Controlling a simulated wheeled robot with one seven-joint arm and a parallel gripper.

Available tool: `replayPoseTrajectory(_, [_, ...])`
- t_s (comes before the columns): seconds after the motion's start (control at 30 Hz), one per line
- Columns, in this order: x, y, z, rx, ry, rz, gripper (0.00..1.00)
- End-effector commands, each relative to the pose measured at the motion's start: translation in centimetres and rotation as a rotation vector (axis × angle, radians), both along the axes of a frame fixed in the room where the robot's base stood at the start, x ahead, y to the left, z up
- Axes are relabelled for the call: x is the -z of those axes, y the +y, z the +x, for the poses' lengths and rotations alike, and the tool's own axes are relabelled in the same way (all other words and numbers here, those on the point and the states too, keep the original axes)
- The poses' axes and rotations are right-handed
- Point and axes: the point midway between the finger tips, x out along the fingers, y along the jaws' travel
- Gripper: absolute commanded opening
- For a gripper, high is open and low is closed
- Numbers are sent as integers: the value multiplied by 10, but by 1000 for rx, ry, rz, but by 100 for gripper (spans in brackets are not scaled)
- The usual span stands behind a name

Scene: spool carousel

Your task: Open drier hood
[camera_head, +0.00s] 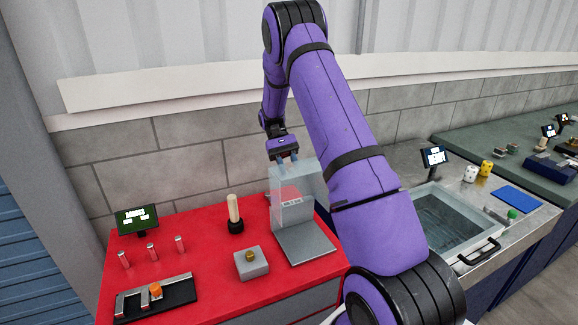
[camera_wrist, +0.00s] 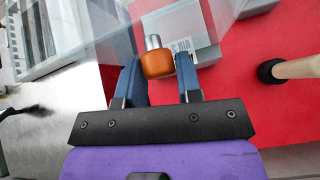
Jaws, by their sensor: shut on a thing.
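The drier (camera_head: 305,246) is a grey machine with a flat plate at the right of the red bench. Its clear hood (camera_head: 312,172) stands above the back of the plate, by the labelled grey body; the plate's front is uncovered. How far the hood is tilted is hard to tell. My gripper (camera_head: 287,159) is above the hood, reaching down to its top. In the wrist view, an orange knob (camera_wrist: 157,64) on a short metal stem sits between the blue fingers of my gripper (camera_wrist: 158,72). The fingers are shut on the knob. The clear panel (camera_wrist: 98,30) shows beside it.
Left of the drier stand a wooden-handled tool in a black base (camera_head: 235,214) and a grey block with a brass knob (camera_head: 251,262). A small screen (camera_head: 137,217) and a black rack (camera_head: 155,298) are further left. A sink-like basin (camera_head: 487,252) is right, partly behind my arm.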

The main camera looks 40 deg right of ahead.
Motion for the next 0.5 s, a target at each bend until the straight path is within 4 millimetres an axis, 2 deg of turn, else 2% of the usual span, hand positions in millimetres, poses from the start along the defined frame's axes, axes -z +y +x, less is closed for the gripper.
replayPoseTrajectory(0.3, [4,5,1,-1,-1,7,0])
replayPoseTrajectory(0.33, [4,5,1,-1,0,7,35])
replayPoseTrajectory(0.4, [4,5,1,-2,1,7,51])
replayPoseTrajectory(0.43, [4,5,1,-2,1,7,55])
replayPoseTrajectory(0.5, [3,4,1,0,1,5,55])
